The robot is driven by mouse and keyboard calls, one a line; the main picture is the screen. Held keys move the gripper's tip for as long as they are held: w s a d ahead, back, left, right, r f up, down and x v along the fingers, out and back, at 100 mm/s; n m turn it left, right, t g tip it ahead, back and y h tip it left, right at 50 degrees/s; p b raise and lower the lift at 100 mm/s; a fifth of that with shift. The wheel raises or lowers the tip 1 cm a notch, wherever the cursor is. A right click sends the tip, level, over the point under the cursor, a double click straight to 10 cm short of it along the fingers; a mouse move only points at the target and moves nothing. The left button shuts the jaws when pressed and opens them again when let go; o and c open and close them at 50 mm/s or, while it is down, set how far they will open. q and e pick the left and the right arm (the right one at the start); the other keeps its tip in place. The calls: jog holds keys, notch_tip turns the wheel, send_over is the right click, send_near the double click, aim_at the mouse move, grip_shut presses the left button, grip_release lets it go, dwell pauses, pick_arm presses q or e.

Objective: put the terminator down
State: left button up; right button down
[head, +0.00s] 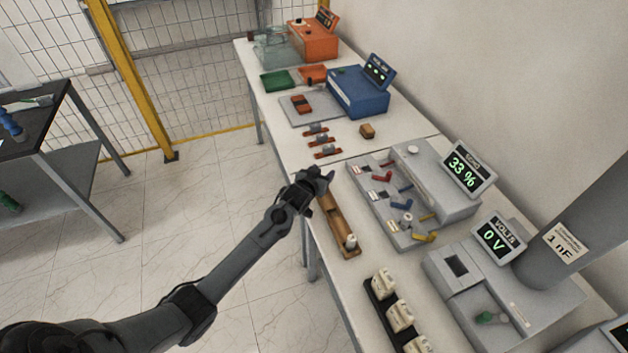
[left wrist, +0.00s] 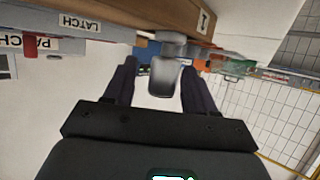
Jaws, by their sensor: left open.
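My left gripper (head: 322,181) is at the far end of a narrow wooden rack (head: 336,219) on the table's front edge. In the left wrist view its two dark fingers (left wrist: 160,82) are open, one on each side of a grey metallic cylindrical piece (left wrist: 166,78), which looks like the terminator. The piece appears to meet the wooden rack (left wrist: 130,14), marked "1"; I cannot tell how far it is seated. In the head view my gripper hides this piece. A pale cylindrical piece (head: 351,241) stands at the rack's near end. My right gripper is not in view.
Right of the rack is a grey panel (head: 372,207) with coloured levers and a "33 %" display (head: 465,170). A "0 V" unit (head: 498,237) and a black holder (head: 379,309) with white blocks are nearer. Small brown parts (head: 322,139) and a blue unit (head: 358,93) lie beyond.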

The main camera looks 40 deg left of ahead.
pick_arm(q)
jog(key=p+v, duration=0.1)
jog(key=v, duration=1)
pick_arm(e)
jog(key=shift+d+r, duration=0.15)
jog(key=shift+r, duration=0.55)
pick_arm(q)
jog(key=s+d+f+m+g+h, duration=0.1)
jog(key=s+d+g, duration=0.2)
jog(key=s+d, duration=0.3)
jog(key=s+d+f+m+g+h, duration=0.1)
jog(key=s+d, duration=0.5)
jog(key=s, duration=0.8)
jog(key=s+d+f+m+g+h, duration=0.2)
jog(key=s+d+g, duration=0.3)
jog(key=s, duration=0.6)
jog(key=shift+d+f+m, duration=0.55)
jog(key=shift+m, duration=0.05)
pick_arm(e)
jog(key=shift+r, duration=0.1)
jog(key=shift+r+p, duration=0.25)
jog(key=shift+p, duration=0.3)
pick_arm(q)
notch_tip(320, 180, up, 24)
jog(key=p, duration=2.3)
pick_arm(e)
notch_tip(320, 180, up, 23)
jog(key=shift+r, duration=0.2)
